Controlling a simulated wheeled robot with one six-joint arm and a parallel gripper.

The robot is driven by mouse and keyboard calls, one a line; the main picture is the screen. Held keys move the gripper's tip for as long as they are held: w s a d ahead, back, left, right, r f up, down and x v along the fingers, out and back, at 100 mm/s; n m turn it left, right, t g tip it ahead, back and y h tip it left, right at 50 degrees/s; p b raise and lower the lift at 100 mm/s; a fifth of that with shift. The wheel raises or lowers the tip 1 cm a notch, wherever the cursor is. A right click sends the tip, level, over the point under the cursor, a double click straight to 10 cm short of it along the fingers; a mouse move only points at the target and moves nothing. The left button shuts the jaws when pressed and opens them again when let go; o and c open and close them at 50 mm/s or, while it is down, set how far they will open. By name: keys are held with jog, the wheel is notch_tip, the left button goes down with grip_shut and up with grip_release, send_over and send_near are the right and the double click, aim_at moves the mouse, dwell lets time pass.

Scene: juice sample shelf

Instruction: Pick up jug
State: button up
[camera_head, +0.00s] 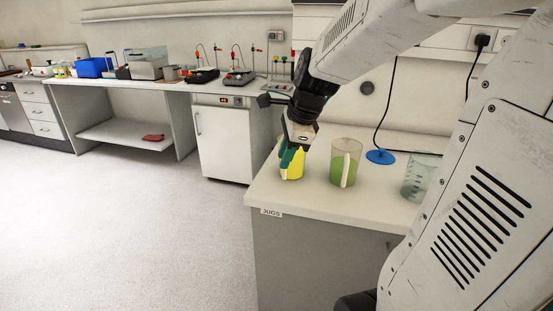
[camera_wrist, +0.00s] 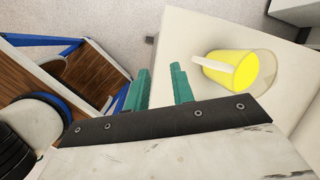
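A jug with yellow contents (camera_head: 293,172) stands at the left corner of the white counter. In the wrist view the yellow jug (camera_wrist: 238,70) lies right of the fingers, its pale handle pointing toward them. A jug with green contents (camera_head: 340,170) stands to its right, and a clear jug with markings (camera_head: 418,180) stands further right, partly hidden by my arm. My gripper (camera_head: 290,157) overlaps the yellow jug in the head view. In the wrist view my gripper (camera_wrist: 159,82) has its two teal fingers apart with nothing between them, clear of the handle.
The counter (camera_head: 312,202) carries a "JUGS" label on its front edge. A blue round base (camera_head: 380,157) with a black cord stands behind the jugs. A bench with lab equipment (camera_head: 150,80) runs along the back wall. The floor at left is clear.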

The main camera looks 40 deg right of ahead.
jog(key=w+d+f+m+t, duration=0.1)
jog(key=w+d+f+m, duration=0.25)
jog(key=d+m, duration=0.4)
jog(key=x, duration=0.4)
jog(key=w+x, duration=0.1)
jog(key=x, duration=0.2)
jog(key=shift+w+a+r, duration=0.15)
jog(key=shift+a, duration=0.15)
grip_shut()
